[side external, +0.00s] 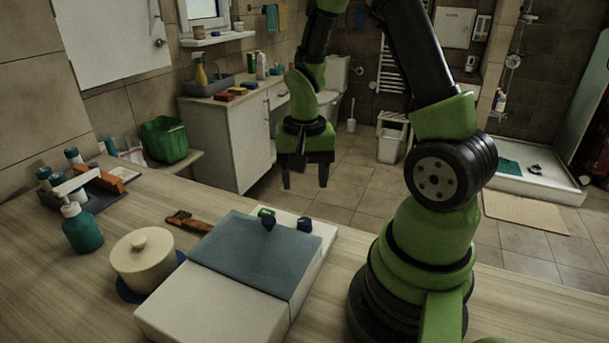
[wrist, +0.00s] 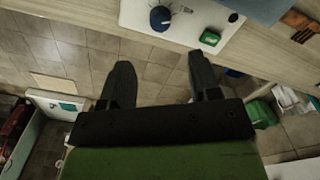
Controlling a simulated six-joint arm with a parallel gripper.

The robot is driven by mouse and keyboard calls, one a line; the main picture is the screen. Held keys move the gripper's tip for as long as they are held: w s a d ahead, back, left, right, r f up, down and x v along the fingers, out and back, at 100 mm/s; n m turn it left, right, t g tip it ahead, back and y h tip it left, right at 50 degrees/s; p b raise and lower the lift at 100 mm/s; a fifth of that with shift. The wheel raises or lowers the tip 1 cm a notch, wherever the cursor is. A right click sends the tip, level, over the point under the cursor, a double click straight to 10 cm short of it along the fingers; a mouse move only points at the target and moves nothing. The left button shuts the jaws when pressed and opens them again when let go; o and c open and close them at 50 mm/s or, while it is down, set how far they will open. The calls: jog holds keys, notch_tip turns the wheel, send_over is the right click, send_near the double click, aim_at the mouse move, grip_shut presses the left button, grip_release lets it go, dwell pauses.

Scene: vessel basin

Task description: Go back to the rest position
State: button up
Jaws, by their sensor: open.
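My gripper (side external: 306,184) hangs in the air past the far edge of the wooden counter, fingers pointing down, open and empty. In the wrist view its two dark fingers (wrist: 161,85) are spread apart, with tiled floor and the counter edge beyond them. The basin unit (side external: 232,282) lies on the counter, pale with a blue-grey mat (side external: 255,250) over part of it. Two small dark knobs (side external: 304,224) and a small green item (side external: 266,212) sit at its far edge. My gripper touches none of these.
A cream lidded pot (side external: 145,265) stands on a blue saucer left of the basin unit. A teal pump bottle (side external: 81,230), a brown brush-like item (side external: 188,221) and a dark tray (side external: 82,198) with bottles are farther left. Free counter (side external: 60,290) lies at the front left.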

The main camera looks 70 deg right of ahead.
jog(key=s+a+r+n+t+y, duration=0.1)
jog(key=s+a+r+n+t, duration=0.2)
jog(key=a+r, duration=0.3)
jog(key=s+a+r+n+t+y, duration=0.1)
jog(key=s+a+r+n+t, duration=0.3)
jog(key=r, duration=0.8)
jog(key=a+n, duration=0.1)
jog(key=a, duration=0.1)
jog(key=shift+a+r, duration=0.25)
jog(key=shift+a, duration=0.15)
jog(key=shift+s, duration=0.1)
dwell(0.5)
